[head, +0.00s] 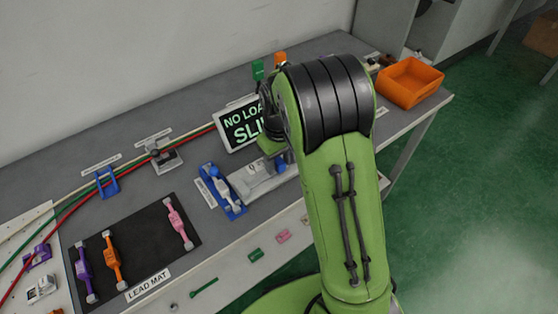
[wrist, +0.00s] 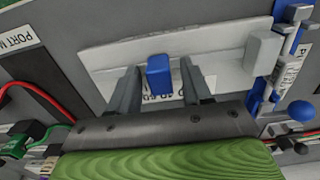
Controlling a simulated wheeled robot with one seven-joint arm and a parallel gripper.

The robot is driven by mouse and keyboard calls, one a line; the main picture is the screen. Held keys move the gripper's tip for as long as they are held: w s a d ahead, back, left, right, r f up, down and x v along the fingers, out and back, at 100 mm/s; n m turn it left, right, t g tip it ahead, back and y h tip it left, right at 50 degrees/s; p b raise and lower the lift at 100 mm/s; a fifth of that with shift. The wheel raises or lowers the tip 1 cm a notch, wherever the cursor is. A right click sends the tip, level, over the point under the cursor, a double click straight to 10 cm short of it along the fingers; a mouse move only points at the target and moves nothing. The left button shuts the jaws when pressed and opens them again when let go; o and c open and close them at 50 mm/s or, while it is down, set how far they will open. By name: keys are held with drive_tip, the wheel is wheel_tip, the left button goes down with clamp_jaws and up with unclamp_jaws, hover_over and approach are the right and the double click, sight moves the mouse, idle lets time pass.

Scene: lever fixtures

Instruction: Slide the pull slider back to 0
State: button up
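The pull slider is a pale grey plate (wrist: 110,55) with a blue knob (wrist: 158,76) in the wrist view. My gripper (wrist: 163,84) is open, with one finger on each side of the knob. A gap shows between the knob and each finger. A printed label lies partly hidden behind the knob, so I cannot read its scale. In the head view the slider's plate (head: 262,184) lies at the bench's front edge, partly covered by my arm. My fingertips are hidden there.
A blue fixture with a pale lever (head: 222,190) stands just left of the slider. A display (head: 240,125) stands behind it, partly covered. A black lead mat (head: 145,240) with coloured leads lies left. An orange bin (head: 410,82) stands at the right end.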

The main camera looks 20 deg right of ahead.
sight(261, 180)
drive_tip(key=c, duration=0.7)
drive_tip(key=a, duration=0.1)
drive_tip(key=s+a, duration=0.1)
drive_tip(key=a, duration=0.3)
drive_tip(key=shift+s+a+p, duration=0.25)
drive_tip(key=shift+s+p, duration=0.1)
drive_tip(key=shift+s, duration=0.05)
drive_tip(key=o, duration=0.8)
drive_tip(key=shift+a, duration=0.15)
drive_tip(key=shift+r, duration=0.1)
wheel_tip(261, 180, up, 16)
drive_tip(key=p, duration=0.5)
drive_tip(key=shift+f, duration=0.2)
drive_tip(key=shift+r, duration=0.1)
